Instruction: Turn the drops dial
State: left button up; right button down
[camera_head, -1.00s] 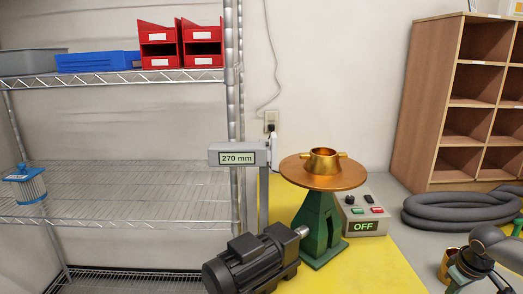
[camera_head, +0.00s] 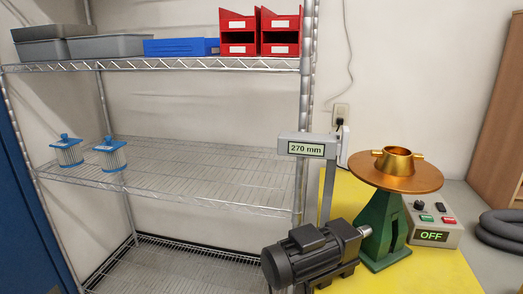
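A grey control box (camera_head: 437,233) sits on the yellow surface at the right, behind and right of a green pedestal (camera_head: 383,228). On its top are a black round knob (camera_head: 419,205), a second black control (camera_head: 441,207), a green button (camera_head: 426,218) and a red button (camera_head: 449,220). Its front display (camera_head: 431,236) reads OFF. Any label telling which control is the drops dial is too small to read. A brass cup with two side lugs (camera_head: 397,160) stands on the pedestal's round copper-coloured plate (camera_head: 428,179). Neither of my grippers is in view.
A grey post bears a display (camera_head: 305,149) reading 270 mm, left of the plate. A black motor (camera_head: 312,256) lies in front. A wire shelf (camera_head: 200,188) fills the left, with two blue-capped filters. Grey hose (camera_head: 500,228) and a wooden cabinet (camera_head: 498,160) are at right.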

aim_at(418, 205)
jog(key=z, duration=1.3)
